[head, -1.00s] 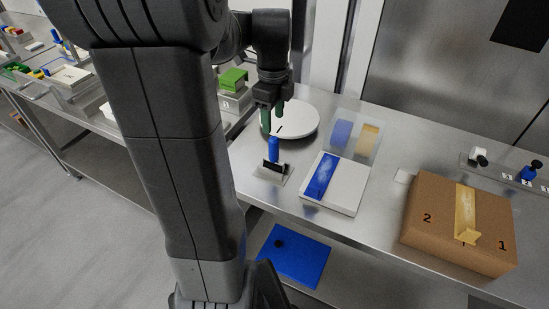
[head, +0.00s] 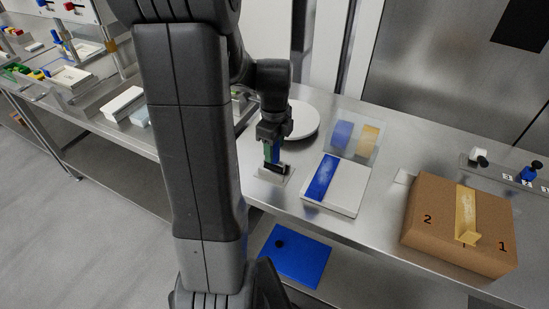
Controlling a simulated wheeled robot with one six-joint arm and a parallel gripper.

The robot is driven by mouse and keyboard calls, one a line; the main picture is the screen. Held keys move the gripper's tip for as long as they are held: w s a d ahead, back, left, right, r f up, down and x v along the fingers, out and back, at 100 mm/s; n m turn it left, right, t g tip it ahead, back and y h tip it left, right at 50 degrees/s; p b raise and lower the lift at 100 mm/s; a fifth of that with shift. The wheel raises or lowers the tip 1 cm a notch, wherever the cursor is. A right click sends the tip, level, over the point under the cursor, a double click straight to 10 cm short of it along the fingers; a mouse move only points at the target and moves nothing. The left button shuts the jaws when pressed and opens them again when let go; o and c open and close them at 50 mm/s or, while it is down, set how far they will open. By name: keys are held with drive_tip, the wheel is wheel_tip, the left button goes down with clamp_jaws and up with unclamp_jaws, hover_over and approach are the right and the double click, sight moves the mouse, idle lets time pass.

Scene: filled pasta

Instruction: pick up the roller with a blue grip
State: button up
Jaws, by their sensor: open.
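The roller's blue grip (head: 277,153) stands upright in a small metal stand (head: 283,180) near the front edge of the steel table. My gripper (head: 271,157) points down over it with its jaws open. The green-tipped fingers are at the height of the blue grip, and one finger covers part of it. I cannot tell whether the fingers touch the grip. The dark lower part of the roller (head: 281,168) sits in the stand.
A white board with a blue strip (head: 320,177) lies just right of the stand. A white round plate (head: 303,122) is behind my gripper. A clear panel with blue and tan patches (head: 360,138) and a brown box (head: 460,225) are further right.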

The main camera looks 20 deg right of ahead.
drive_tip(key=c, duration=1.1)
